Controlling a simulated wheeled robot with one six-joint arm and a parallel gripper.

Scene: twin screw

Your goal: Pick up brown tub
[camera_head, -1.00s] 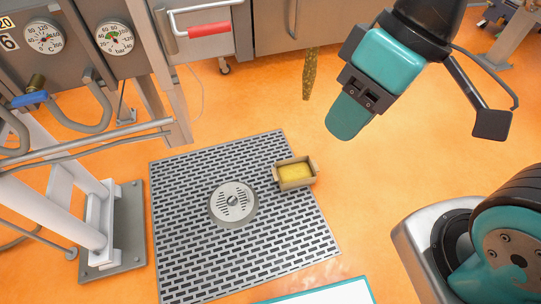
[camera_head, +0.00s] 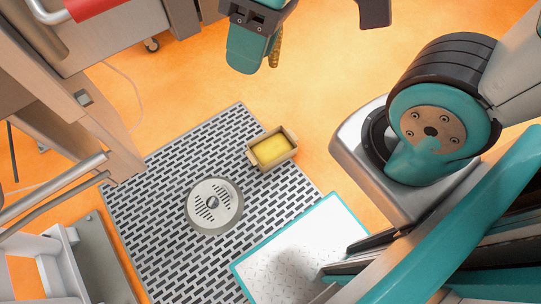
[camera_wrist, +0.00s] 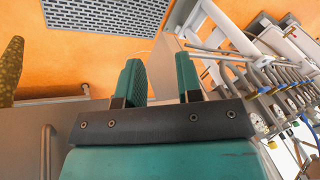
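The brown tub (camera_head: 278,162) is a small open box with raised end handles and yellow contents. It stands upright near the upper right edge of the perforated grey floor grate (camera_head: 150,190) in the head view. I do not make it out in the wrist view. My gripper (camera_head: 247,52) is at the top of the head view, above and apart from the tub in the picture. In the wrist view my gripper (camera_wrist: 158,72) has its two teal fingers spread with nothing between them, so it is open and empty.
A round slotted drain cover (camera_head: 214,204) sits in the grate left of the tub. Orange floor (camera_head: 330,110) is clear right of the tub. A speckled brown upright (camera_wrist: 9,65) shows at the wrist view's left.

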